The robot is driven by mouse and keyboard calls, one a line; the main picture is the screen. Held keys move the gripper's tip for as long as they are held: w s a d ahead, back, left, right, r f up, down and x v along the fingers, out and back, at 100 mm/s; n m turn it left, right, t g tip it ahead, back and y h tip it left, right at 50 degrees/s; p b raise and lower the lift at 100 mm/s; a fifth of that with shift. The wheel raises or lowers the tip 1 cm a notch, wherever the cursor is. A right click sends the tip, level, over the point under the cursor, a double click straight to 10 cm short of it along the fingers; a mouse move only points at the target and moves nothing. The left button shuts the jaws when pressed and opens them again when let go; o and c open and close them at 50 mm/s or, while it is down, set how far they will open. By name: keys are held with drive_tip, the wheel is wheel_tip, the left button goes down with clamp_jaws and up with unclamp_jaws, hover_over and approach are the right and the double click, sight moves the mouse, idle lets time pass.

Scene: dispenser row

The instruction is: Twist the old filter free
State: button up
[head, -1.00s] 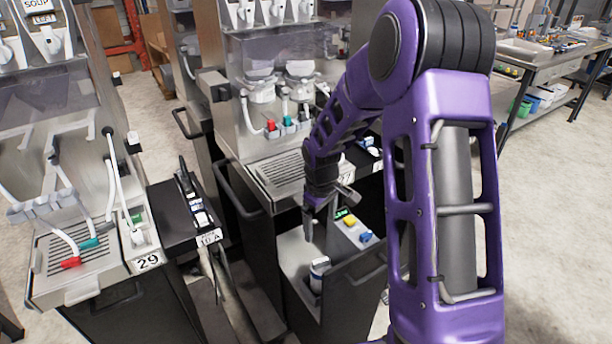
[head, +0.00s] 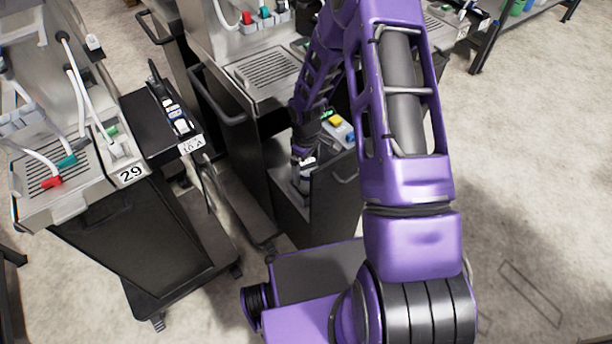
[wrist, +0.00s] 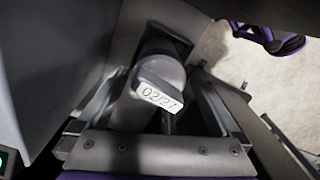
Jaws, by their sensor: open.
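The old filter (head: 305,182) is a whitish cylinder standing upright in the open compartment of the middle dispenser. In the wrist view its round body and flat grip tab (wrist: 157,90), marked 02/27, face my camera. My gripper (head: 303,160) is just above and at the filter's top. In the wrist view the open jaws (wrist: 160,95) stand on both sides of the tab, with a gap seen on the right. Whether either finger touches the tab I cannot tell. The filter's lower end is hidden.
The compartment's dark front wall (head: 333,195) is close beside the filter. A panel with a yellow button (head: 335,120) and a green display lies just behind. Dispenser 29 (head: 130,173) stands to the left. Open floor (head: 530,180) lies to the right.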

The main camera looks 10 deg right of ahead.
drive_tip(key=shift+f, duration=1.95)
drive_tip(key=shift+c, duration=0.3)
drive_tip(key=c, duration=1.5)
drive_tip(key=shift+s+a+f+b, duration=0.1)
drive_tip(key=shift+f+b, duration=0.05)
drive_tip(key=shift+b, duration=0.4)
